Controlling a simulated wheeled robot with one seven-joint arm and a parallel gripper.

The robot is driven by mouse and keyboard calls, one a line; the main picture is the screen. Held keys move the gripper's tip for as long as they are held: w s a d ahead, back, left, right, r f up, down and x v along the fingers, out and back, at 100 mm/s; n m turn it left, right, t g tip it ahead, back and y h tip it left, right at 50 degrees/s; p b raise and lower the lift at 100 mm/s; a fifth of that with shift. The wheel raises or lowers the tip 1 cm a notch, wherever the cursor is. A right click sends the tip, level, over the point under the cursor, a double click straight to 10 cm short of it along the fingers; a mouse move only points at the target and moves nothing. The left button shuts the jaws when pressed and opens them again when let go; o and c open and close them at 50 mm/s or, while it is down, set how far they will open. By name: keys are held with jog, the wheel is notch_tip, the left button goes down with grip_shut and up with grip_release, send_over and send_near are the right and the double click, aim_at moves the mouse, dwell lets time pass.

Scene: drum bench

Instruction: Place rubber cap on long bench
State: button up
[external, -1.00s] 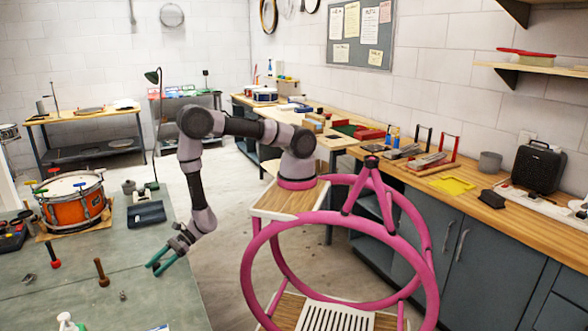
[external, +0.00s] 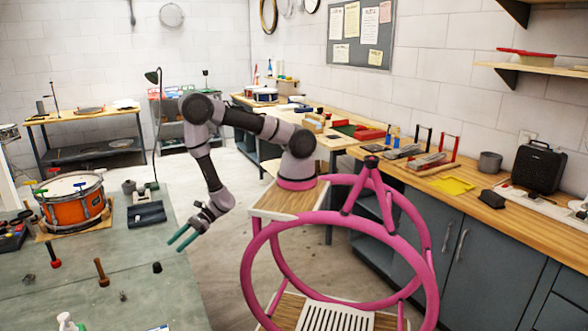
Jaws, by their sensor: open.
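A small black cap-like piece (external: 157,267), which looks like the rubber cap, stands on the green-topped bench (external: 145,295) at the left, near its right edge. My gripper (external: 175,246) is open and empty, above and slightly right of the black piece, with a gap between them. Its two green fingers point down and left. A long wood-topped bench (external: 540,245) with grey cabinets runs along the right wall. I cannot tell for sure which of these is the task's long bench.
An orange drum (external: 73,207) stands at the left of the green bench. A brown peg (external: 102,271), a red-and-black tool (external: 53,255) and a dark tray (external: 146,214) lie around the black piece. A black speaker (external: 537,166) and a yellow sheet (external: 452,185) sit on the wooden bench.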

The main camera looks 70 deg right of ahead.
notch_tip(320, 180, up, 17)
jog(key=n+g+y, duration=0.3)
jog(key=n+g, duration=0.1)
jog(key=n, duration=0.1)
jog(key=s+d+r+n+g+h, duration=0.15)
jog(key=d+r+n+g, duration=0.35)
jog(key=r, duration=0.6)
jog(key=s+d+r+n+t+h, duration=0.2)
jog(key=d+r+n+t+h, duration=0.1)
jog(key=d, duration=0.9)
jog(key=s+d+r+n+t+h, duration=0.2)
jog(key=d+r+n+t+h, duration=0.1)
jog(key=d, duration=0.9)
notch_tip(320, 180, up, 3)
jog(key=shift+d+r+n+t+h, duration=0.2)
jog(key=shift+n+t+h, duration=0.1)
jog(key=shift+n+h, duration=0.7)
jog(key=shift+o, duration=0.5)
jog(key=s+d+r+t+h, duration=0.1)
jog(key=d+r+t+h, duration=0.3)
jog(key=d, duration=0.7)
jog(key=shift+r, duration=0.25)
jog(key=shift+s+h, duration=0.1)
jog(key=shift+h, duration=0.15)
